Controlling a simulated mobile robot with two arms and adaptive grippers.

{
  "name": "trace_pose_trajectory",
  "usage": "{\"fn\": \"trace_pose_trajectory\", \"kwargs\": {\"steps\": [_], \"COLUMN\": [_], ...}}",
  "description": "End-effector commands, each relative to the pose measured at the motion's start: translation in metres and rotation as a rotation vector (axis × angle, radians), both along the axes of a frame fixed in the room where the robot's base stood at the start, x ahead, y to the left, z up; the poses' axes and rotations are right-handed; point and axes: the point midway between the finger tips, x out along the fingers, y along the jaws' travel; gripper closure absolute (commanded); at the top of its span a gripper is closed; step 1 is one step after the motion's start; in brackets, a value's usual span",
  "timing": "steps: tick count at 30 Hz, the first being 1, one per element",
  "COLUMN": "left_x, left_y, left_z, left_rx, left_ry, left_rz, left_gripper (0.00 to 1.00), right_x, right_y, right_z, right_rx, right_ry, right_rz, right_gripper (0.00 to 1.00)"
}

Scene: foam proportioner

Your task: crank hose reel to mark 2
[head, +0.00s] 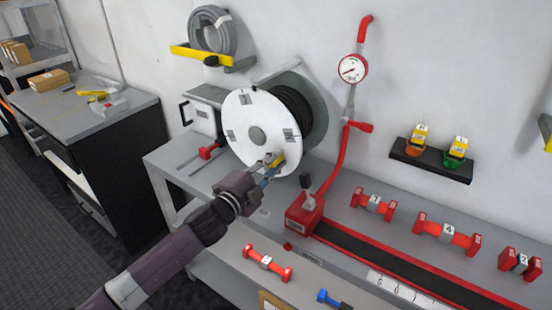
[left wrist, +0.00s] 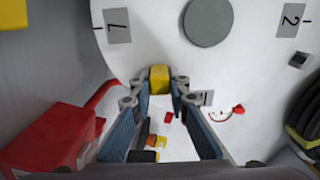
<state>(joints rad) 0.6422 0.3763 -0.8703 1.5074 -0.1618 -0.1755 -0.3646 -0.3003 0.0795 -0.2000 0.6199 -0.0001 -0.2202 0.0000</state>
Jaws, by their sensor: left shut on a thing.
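The hose reel has a white disc (head: 245,112) with a grey hub and several grey plates on its face. Dark hose (head: 292,105) is wound behind it. My left gripper (head: 272,164) is at the lower right of the disc, shut on the yellow crank handle (head: 279,159). In the left wrist view, the handle (left wrist: 160,78) sits between my left fingertips (left wrist: 160,88), below the hub (left wrist: 208,22). A plate reading 2 (left wrist: 291,20) is at the upper right there; another plate (left wrist: 118,25) is at the upper left. My right gripper is not in view.
The bench (head: 335,207) carries a red box with a lever (head: 305,213) just right of my gripper. A red pipe with a gauge (head: 352,68) rises behind. Several red couplings lie at the right. A wall shelf (head: 432,167) holds two small bottles.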

Motion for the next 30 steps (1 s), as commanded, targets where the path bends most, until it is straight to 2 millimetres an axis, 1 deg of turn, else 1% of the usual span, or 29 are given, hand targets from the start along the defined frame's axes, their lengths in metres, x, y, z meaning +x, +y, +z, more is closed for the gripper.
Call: {"fn": "trace_pose_trajectory", "kwargs": {"steps": [1, 3, 12, 21, 30], "left_x": [0.0, 0.002, 0.006, 0.009, 0.009], "left_y": [0.001, 0.003, 0.009, 0.012, 0.013], "left_z": [-0.007, -0.011, -0.023, -0.027, -0.027], "left_rx": [0.032, 0.076, 0.217, 0.274, 0.279], "left_ry": [-0.021, -0.052, -0.155, -0.196, -0.199], "left_rz": [-0.001, 0.0, -0.001, 0.0, 0.0], "left_gripper": [1.0, 1.0, 1.0, 1.0, 1.0], "right_x": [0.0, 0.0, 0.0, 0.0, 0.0], "right_y": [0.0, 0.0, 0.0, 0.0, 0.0], "right_z": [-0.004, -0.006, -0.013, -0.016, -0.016], "right_rx": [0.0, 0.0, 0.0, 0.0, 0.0], "right_ry": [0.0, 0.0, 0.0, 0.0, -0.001], "right_rz": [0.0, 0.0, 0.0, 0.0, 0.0], "right_gripper": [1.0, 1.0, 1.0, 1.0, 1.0]}}
